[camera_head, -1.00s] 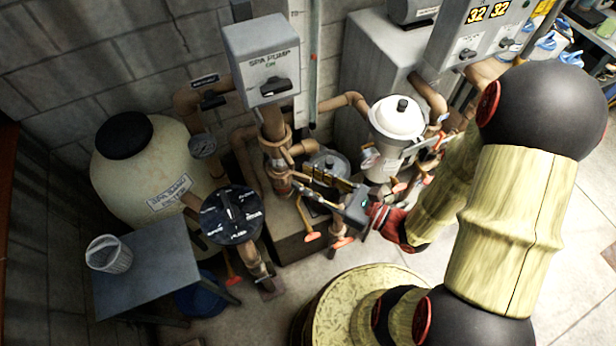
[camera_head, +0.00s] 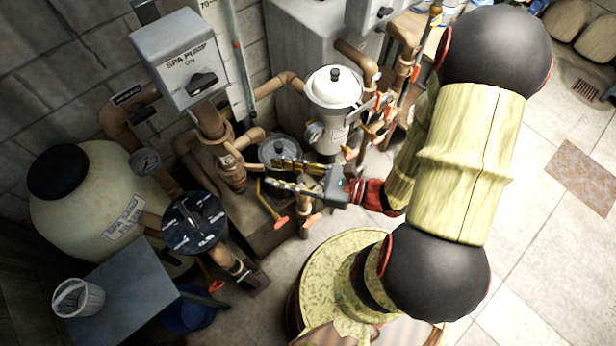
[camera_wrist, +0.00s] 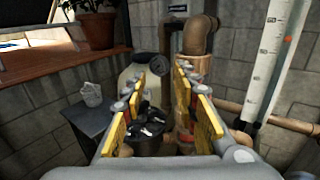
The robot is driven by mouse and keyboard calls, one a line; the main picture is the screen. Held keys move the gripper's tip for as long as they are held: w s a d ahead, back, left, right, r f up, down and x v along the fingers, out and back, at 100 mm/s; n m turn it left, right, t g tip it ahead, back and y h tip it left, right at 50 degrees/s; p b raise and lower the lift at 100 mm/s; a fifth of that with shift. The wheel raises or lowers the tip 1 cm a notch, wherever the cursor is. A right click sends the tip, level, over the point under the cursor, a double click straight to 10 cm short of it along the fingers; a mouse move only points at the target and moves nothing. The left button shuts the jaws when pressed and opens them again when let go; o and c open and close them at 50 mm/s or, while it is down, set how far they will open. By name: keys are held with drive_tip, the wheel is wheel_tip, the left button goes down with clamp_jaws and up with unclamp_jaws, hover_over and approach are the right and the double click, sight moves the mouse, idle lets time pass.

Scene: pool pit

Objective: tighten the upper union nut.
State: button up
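A vertical brown pipe runs below the spa pump switch box. A wider collar on it (camera_head: 216,137), which looks like the upper union nut, sits just under the box. A second, lower collar (camera_head: 235,181) sits further down the same pipe. My gripper (camera_head: 272,173) is open and empty, to the right of this pipe and apart from it. In the wrist view my gripper (camera_wrist: 160,75) shows its yellow-lined fingers spread wide. Brown piping (camera_wrist: 190,68) stands beyond the right finger, which partly hides it. I cannot tell which collar that is.
The spa pump switch box (camera_head: 180,62) overhangs the pipe. A black multiport valve (camera_head: 195,222), sand filter tank (camera_head: 95,185) and grey table (camera_head: 125,275) stand left. A white-lidded strainer (camera_head: 333,90) stands behind my gripper. Open floor lies right.

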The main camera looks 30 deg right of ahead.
drive_tip(key=v, duration=0.7)
drive_tip(key=shift+a+r, duration=0.1)
drive_tip(key=shift+c, duration=0.3)
